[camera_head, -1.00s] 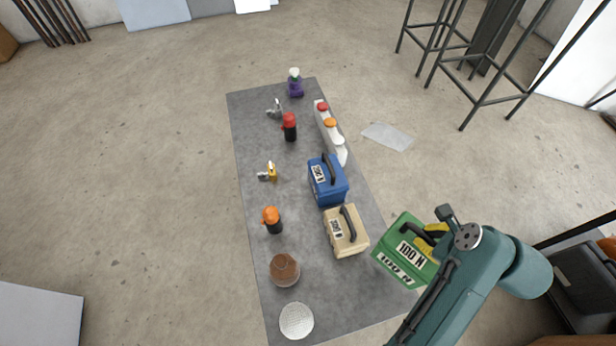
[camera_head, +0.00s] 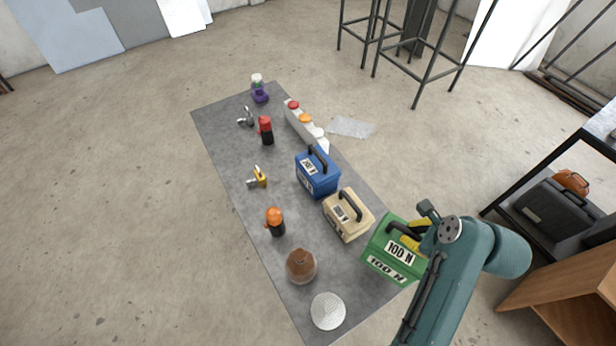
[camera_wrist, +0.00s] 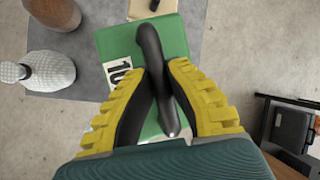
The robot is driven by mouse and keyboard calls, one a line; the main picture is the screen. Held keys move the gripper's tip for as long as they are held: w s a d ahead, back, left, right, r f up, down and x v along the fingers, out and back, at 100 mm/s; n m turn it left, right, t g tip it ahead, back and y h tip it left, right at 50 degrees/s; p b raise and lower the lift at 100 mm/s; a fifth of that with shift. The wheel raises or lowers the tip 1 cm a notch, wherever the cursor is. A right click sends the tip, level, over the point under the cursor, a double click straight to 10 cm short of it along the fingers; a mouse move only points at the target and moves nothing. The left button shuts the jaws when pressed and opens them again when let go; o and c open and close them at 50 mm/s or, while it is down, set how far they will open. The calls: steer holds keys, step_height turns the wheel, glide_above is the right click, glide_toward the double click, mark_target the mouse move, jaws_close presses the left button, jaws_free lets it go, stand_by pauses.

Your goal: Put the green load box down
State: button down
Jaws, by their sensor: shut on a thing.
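The green load box (camera_head: 388,254), labelled 100 N, is at the near right edge of the grey mat in the head view. My gripper (camera_head: 420,238) is shut on its black handle. In the wrist view, the green box (camera_wrist: 122,42) lies below my gripper (camera_wrist: 160,95), with the dark handle (camera_wrist: 150,45) between the yellow ribbed fingers. The box looks upright. I cannot tell whether its underside touches the mat or hangs just above it.
The beige box (camera_head: 347,215) stands close to the left of the green box, with the blue box (camera_head: 317,174) beyond. A brown jar (camera_head: 301,266) and white dome (camera_head: 327,311) stand on the near mat (camera_head: 228,131). A wooden cabinet (camera_head: 570,275) is at right.

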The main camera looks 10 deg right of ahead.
steer(key=shift+a+r, duration=0.15)
steer(key=shift+f, duration=0.3)
step_height(320, 180, down, 9)
steer(key=shift+f, duration=0.2)
steer(key=c, duration=1.5)
jaws_free()
steer(key=shift+f, duration=0.2)
steer(key=shift+o, duration=1.3)
